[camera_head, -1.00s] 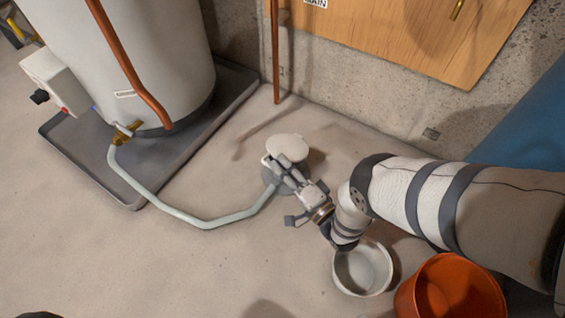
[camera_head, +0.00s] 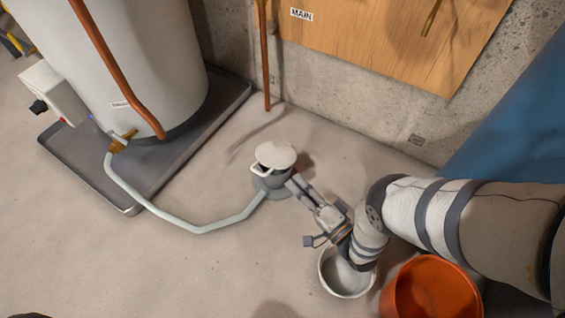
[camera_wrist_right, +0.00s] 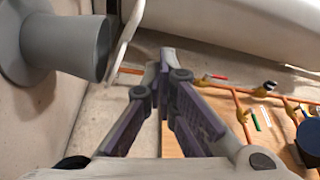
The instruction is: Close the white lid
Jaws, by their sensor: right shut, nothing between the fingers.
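The white lid (camera_head: 275,155) sits at the top of a short grey pipe (camera_head: 268,184) standing on the floor. It has a small white loop at its left side. In the right wrist view the lid (camera_wrist_right: 124,36) shows nearly edge-on, tilted, with a gap between it and the mouth of the grey pipe (camera_wrist_right: 75,48). My right gripper (camera_head: 293,181) is just right of the pipe, below the lid. Its fingers (camera_wrist_right: 166,58) are shut and empty; whether they touch the pipe is unclear. My left gripper is not in view.
A pale hose (camera_head: 200,228) runs from the white tank (camera_head: 150,60) to the pipe. A white bowl (camera_head: 345,275) and an orange bucket (camera_head: 432,288) stand under and beside my right arm. The concrete wall (camera_head: 340,105) is behind.

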